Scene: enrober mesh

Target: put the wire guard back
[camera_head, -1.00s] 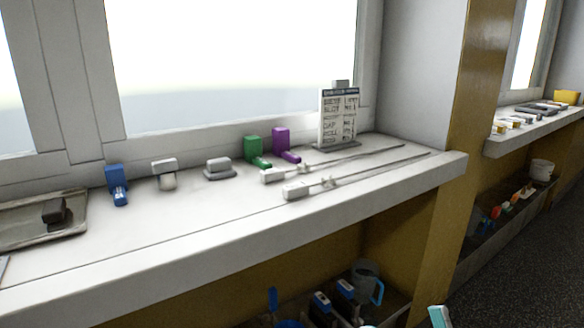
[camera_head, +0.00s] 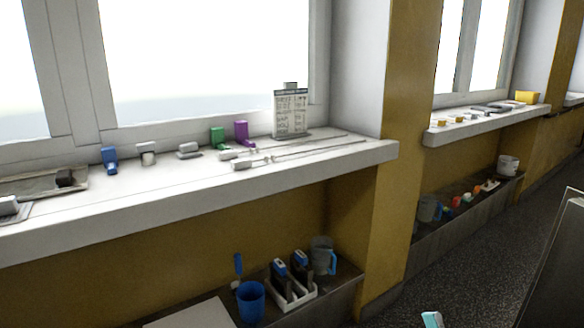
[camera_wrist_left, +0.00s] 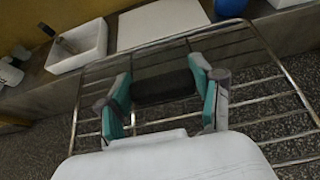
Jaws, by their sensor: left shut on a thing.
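The wire guard, a grid of thin metal bars with a dark cylindrical handle (camera_wrist_left: 165,87), fills much of the left wrist view. My left gripper (camera_wrist_left: 163,92), with teal fingers, is shut on that handle, one finger at each end. The guard is held out over the speckled floor and in front of a low shelf. Part of its near side is hidden behind my own gripper body. In the head view the guard does not show. A teal fingertip, seemingly of my right gripper (camera_head: 432,320), just shows at the bottom edge; the rest is cut off.
A white windowsill (camera_head: 200,203) carries small coloured blocks, a sign (camera_head: 291,112) and long rods. The low shelf below holds a blue cup (camera_head: 250,303), a white caddy (camera_head: 292,290) and a jug (camera_head: 322,256). A dark panel (camera_head: 555,270) stands at right. Floor between is clear.

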